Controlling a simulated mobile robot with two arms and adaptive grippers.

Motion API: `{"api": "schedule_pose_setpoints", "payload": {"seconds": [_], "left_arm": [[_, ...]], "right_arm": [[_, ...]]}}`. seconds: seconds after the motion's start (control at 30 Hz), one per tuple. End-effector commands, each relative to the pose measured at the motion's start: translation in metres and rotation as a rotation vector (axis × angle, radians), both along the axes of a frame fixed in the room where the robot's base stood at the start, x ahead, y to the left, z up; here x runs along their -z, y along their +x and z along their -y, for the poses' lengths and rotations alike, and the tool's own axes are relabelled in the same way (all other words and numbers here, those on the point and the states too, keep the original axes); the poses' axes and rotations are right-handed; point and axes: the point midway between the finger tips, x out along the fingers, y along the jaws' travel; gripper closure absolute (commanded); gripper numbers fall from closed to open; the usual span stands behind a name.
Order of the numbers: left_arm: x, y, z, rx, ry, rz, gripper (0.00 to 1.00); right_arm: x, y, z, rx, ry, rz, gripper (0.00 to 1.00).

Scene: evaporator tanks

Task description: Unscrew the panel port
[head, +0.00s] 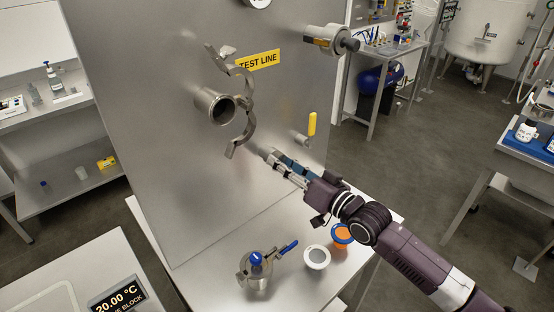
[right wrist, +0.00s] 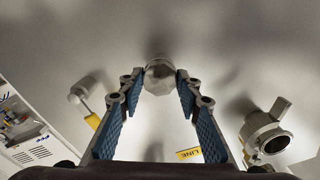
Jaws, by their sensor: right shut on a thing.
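The panel port, a grey metal faceted knob (right wrist: 160,76), stands out from the steel panel (head: 170,150) in the right wrist view. My right gripper (head: 271,160) reaches the panel below the yellow TEST LINE label (head: 258,61). In the right wrist view its two blue-padded fingers (right wrist: 158,86) are shut on the port, one on each side. In the head view the fingers hide most or all of the port. I cannot tell how far it is unscrewed. My left gripper is out of view.
An open pipe (head: 207,105) with an opened clamp (head: 246,126) sticks out left of my gripper. A yellow-handled valve (head: 312,124) is close on the right. Below, a lidded metal vessel (head: 257,272), a white-rimmed disc (head: 316,257) and an orange-and-blue piece (head: 341,235) stand on the bench.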

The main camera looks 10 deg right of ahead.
Motion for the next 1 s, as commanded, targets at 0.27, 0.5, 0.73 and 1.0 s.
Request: {"api": "schedule_pose_setpoints", "payload": {"seconds": [0.27, 0.5, 0.73, 1.0], "left_arm": [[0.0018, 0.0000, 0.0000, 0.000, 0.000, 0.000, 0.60], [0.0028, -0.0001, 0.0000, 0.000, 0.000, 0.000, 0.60], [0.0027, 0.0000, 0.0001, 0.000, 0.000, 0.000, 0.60], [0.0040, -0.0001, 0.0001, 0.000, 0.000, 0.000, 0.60]], "right_arm": [[0.0028, -0.0006, -0.0006, -0.001, -0.109, 0.066, 1.00], [0.0026, -0.0008, -0.0007, -0.001, -0.366, 0.235, 1.00], [0.0028, -0.0010, -0.0010, -0.001, -0.375, 0.242, 1.00], [0.0028, -0.0012, -0.0009, -0.002, -0.620, 0.404, 1.00]]}}
